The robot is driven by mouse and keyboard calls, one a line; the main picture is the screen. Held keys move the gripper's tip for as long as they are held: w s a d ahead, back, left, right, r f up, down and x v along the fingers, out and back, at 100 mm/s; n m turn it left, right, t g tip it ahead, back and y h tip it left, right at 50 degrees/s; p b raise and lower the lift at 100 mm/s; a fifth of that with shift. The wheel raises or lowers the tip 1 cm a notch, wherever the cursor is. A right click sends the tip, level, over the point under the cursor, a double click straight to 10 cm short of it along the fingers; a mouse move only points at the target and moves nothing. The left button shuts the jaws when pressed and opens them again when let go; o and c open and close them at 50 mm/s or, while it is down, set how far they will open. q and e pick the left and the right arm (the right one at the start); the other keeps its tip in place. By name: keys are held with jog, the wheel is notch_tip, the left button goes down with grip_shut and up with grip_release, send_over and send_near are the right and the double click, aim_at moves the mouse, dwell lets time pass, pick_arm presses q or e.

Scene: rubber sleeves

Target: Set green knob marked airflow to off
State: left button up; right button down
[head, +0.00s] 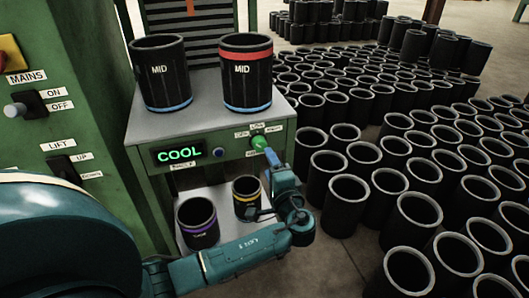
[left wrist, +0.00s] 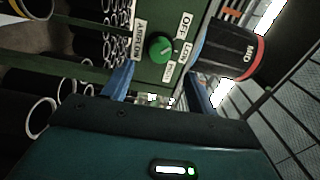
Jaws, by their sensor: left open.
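The green airflow knob (head: 259,142) is on the front panel of the green bench, right of the lit COOL display (head: 180,153). In the left wrist view the round knob (left wrist: 159,47) sits among white labels, with the OFF label (left wrist: 185,25) to its upper right. My left gripper (head: 271,158) is open in front of the knob. In the left wrist view its two blue fingers (left wrist: 157,86) are spread, apart from the knob, with nothing between them.
Two black sleeves marked MID stand on the bench top (head: 206,108), one blue-banded (head: 162,85), one with a red band (head: 247,85). Two more (head: 197,220) (head: 246,190) stand on the lower shelf near my left arm. Many sleeves crowd the floor at right. A blue button (head: 219,152) is beside the display.

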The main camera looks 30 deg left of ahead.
pick_arm(q)
jog(key=v, duration=0.5)
jog(key=shift+s+d, duration=0.15)
pick_arm(e)
jog(key=shift+d+r, duration=0.1)
jog(key=shift+r, duration=0.3)
pick_arm(q)
jog(key=s+d+f+g+h+p, duration=0.2)
jog(key=s+d+f+h+p, duration=0.2)
jog(key=s+d+h+p, duration=0.5)
jog(key=s+d+r+n+t+h+p, duration=0.1)
jog(key=s+r+n+h+p, duration=0.4)
jog(key=p, duration=0.8)
jog(key=s+d+r+h, duration=0.1)
jog(key=s+r+h, duration=0.2)
jog(key=s+r, duration=0.2)
jog(key=shift+r, duration=0.15)
pick_arm(e)
notch_tip(320, 180, up, 8)
jog(key=d+m+g+h, duration=0.1)
jog(key=g, duration=0.1)
jog(key=shift+f+g, duration=0.25)
jog(key=shift+g, duration=0.15)
